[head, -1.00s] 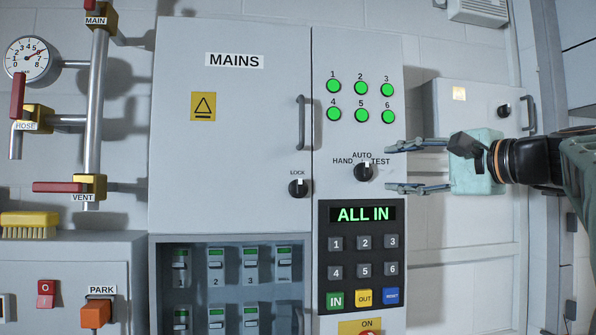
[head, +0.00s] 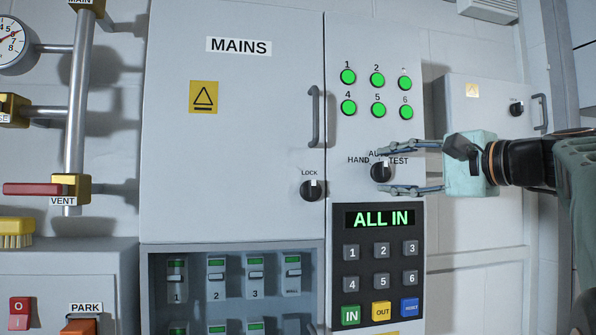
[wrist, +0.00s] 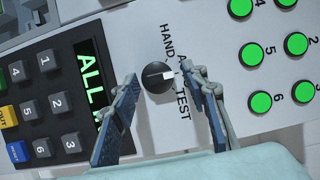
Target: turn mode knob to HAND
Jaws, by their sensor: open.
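The mode knob (head: 381,172) is a round black knob with a white pointer mark on the grey right-hand panel. HAND is printed to its left, AUTO above and TEST to its right. In the wrist view the knob (wrist: 157,79) has its white mark towards AUTO. My gripper (head: 383,166) reaches in from the right, open, one finger above the knob and one below. In the wrist view my gripper (wrist: 158,73) has its fingers on either side of the knob, with gaps showing. The upper finger partly covers the AUTO label in the head view.
Green lamps (head: 377,80) sit above the knob. A keypad (head: 378,267) with an ALL IN display lies just below. The LOCK knob (head: 312,190) and a door handle (head: 315,117) are to the left. A smaller wall box (head: 487,95) is behind my gripper.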

